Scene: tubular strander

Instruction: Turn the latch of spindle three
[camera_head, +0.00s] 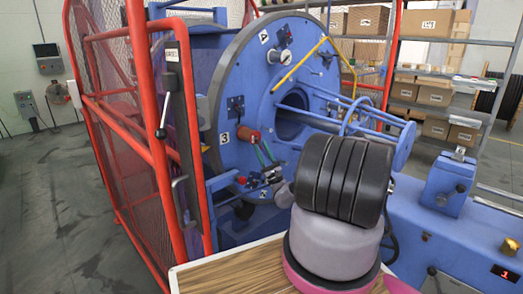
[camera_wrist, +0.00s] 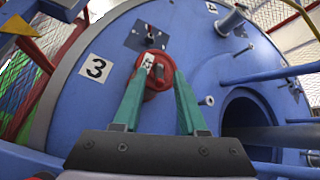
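The blue round disc (camera_head: 232,95) carries a white label with the number 3 (camera_head: 224,138), seen large in the wrist view (camera_wrist: 96,68). Just right of that label is a red cylindrical spindle part (camera_head: 248,135), which also shows in the wrist view (camera_wrist: 158,82). A small pale piece (camera_wrist: 148,62), possibly the latch, shows at its upper end. My gripper (camera_head: 264,153) reaches up from below. Its two teal fingers (camera_wrist: 156,64) stand apart, one along each side of the red part. Whether they touch it cannot be told.
A dark plate with a knob (camera_wrist: 147,36) sits above the red part. Blue bars (camera_head: 325,117) stick out of the disc's centre at the right. The red mesh guard (camera_head: 158,150) stands close on the left. A wooden tabletop (camera_head: 235,272) is below.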

